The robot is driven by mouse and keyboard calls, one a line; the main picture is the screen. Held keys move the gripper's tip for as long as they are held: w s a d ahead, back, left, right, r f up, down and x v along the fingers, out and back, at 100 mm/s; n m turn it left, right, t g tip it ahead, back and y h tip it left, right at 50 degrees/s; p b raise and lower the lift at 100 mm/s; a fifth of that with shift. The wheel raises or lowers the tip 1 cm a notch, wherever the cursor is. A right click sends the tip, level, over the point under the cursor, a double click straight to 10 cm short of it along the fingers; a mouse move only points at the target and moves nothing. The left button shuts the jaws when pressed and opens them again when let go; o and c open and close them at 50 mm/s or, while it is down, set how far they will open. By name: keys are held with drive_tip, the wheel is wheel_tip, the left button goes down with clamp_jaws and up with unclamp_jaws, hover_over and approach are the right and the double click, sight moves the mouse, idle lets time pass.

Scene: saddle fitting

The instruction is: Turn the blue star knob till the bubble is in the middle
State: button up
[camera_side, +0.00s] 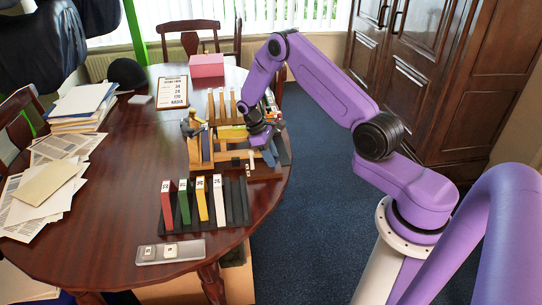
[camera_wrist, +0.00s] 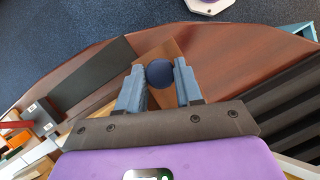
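The blue knob (camera_wrist: 160,73) shows in the wrist view as a dark blue round disc over a brown wooden piece; its star lobes cannot be made out. My gripper (camera_wrist: 160,70) has its two grey fingers apart, one on each side of the knob. The gaps are too small to tell whether the fingers touch it. In the side view my gripper (camera_side: 262,138) is low at the right of the wooden fixture (camera_side: 205,150), and the knob is hidden there. A yellow bar (camera_side: 232,132) lies across the fixture. No bubble can be made out in either view.
A black rack (camera_side: 237,210) with several coloured upright blocks stands in front of the fixture, and a grey tray (camera_side: 190,247) lies nearer. Papers (camera_side: 50,185) cover the table's left side. A clipboard (camera_side: 172,92) and pink box (camera_side: 207,65) are behind. The table's right edge is close to my gripper.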

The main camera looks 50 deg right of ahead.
drive_tip(key=shift+m+y, duration=0.3)
drive_tip(key=shift+m, duration=0.5)
drive_tip(key=o, duration=1)
drive_tip(key=v, duration=1.7)
drive_tip(key=shift+w+r, duration=0.15)
drive_tip(key=shift+w, duration=0.2)
